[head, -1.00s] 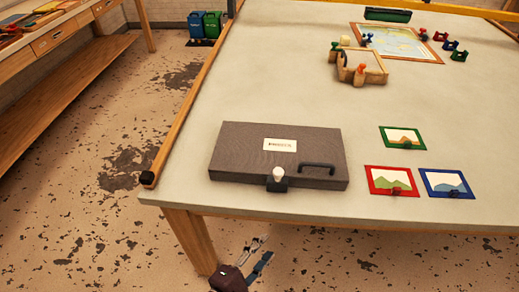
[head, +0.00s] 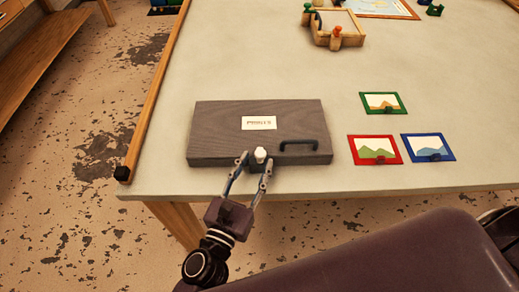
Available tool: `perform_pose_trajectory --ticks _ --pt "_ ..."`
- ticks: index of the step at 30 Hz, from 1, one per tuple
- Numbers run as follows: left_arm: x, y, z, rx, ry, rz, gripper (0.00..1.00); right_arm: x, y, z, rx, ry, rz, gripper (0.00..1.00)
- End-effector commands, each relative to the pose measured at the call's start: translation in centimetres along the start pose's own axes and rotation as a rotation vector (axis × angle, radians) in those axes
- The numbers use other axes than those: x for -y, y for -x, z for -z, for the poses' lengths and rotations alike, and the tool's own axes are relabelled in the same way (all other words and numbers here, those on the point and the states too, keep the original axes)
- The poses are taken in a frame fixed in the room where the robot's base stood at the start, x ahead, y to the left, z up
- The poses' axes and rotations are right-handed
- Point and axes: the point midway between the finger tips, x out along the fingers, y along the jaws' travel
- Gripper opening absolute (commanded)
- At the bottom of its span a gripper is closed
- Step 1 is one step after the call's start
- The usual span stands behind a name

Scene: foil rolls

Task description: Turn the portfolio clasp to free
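The portfolio (head: 220,119) is a flat grey-brown case with a white label (head: 259,123) and a dark handle (head: 299,145). It lies closed near the table's front edge. Its clasp has a white knob (head: 260,154) at the middle of the front edge; the dark clasp base is mostly hidden by the fingers. My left gripper (head: 256,160) is at the clasp with its fingers spread, one on each side of the knob. There is a gap between the left finger and the knob; I cannot tell whether the right finger touches. My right gripper is not in view.
Red (head: 375,150), blue (head: 428,147) and green (head: 383,104) framed pictures lie right of the case. A wooden tray (head: 337,36) with pegs stands further back. A wooden rail (head: 155,90) edges the table's left side. My own arm part covers the lower right.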

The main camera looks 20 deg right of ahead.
Motion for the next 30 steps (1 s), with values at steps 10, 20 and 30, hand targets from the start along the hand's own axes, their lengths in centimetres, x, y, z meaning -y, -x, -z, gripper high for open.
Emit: perform_pose_trajectory --ticks 10,20,30 --pt "0.0 -3.9 -0.1 0.0 -0.002 0.001 0.37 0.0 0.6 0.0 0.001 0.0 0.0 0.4" --pt "0.0 -4.0 0.0 0.0 -0.003 0.001 0.33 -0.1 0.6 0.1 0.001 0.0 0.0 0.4" --pt "0.0 -4.0 0.0 0.0 -0.003 0.001 0.0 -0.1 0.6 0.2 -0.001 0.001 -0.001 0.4"
